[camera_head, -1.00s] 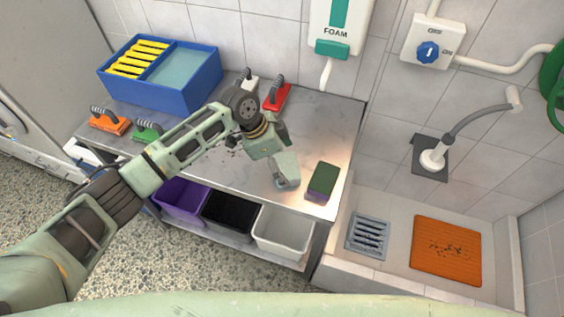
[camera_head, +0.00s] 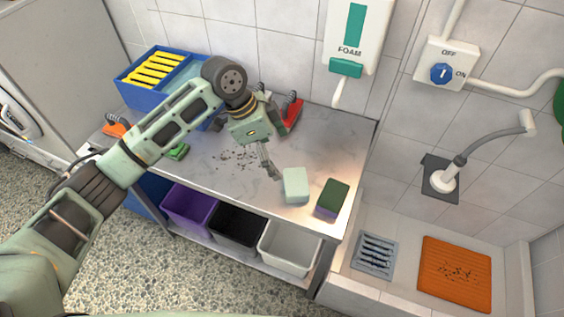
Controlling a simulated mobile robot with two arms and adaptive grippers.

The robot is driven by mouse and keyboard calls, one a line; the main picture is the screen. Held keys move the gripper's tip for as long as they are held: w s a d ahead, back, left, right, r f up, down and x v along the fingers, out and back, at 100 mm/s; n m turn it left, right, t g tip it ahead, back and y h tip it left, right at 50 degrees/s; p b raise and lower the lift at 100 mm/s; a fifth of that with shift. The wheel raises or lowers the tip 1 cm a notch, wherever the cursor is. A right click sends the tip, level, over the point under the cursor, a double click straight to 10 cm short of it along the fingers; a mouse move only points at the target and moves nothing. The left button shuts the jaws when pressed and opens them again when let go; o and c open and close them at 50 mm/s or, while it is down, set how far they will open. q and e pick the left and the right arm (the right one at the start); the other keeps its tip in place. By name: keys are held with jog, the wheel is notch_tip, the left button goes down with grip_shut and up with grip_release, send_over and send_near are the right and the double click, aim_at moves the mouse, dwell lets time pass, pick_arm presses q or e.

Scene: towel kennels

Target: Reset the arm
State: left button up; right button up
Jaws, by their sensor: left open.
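My left arm comes in from the left over the grey metal table (camera_head: 215,182). The block lies on the table. A dark green and purple sponge (camera_head: 333,198) lies to its right, near the table's right end. My right gripper is not in view.
A blue bin (camera_head: 137,94) with yellow items stands at the back left. Orange (camera_head: 114,130), green (camera_head: 178,152) and red (camera_head: 291,116) brushes lie on the table, partly behind my arm. Purple, black and white bins sit below. An orange mat (camera_head: 455,276) lies in the basin at right.

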pick_arm(q)
jog(key=s+d+f+n+t, duration=0.2)
jog(key=s+f+n, duration=0.3)
jog(key=s+f, duration=0.6)
jog(key=s+a+n+t+y, duration=0.2)
jog(key=s+a+n+y, duration=0.2)
jog(key=s+a+n, duration=0.85)
jog(key=s+a+f+m+g+b, duration=0.1)
jog(key=s+a+f+m+b, duration=0.15)
jog(key=f, duration=1.25)
jog(key=s+a+f+m+g+b, duration=0.1)
jog(key=s+a+f, duration=0.15)
jog(key=f, duration=1.35)
jog(key=s+a+f+g+b, duration=0.1)
jog(key=s+a+f+b, duration=0.1)
jog(key=s+f, duration=1.4)
jog(key=shift+s+a+f+y+b, duration=0.3)
jog(key=shift+s+f+b, duration=0.15)
jog(key=shift+f, duration=0.2)
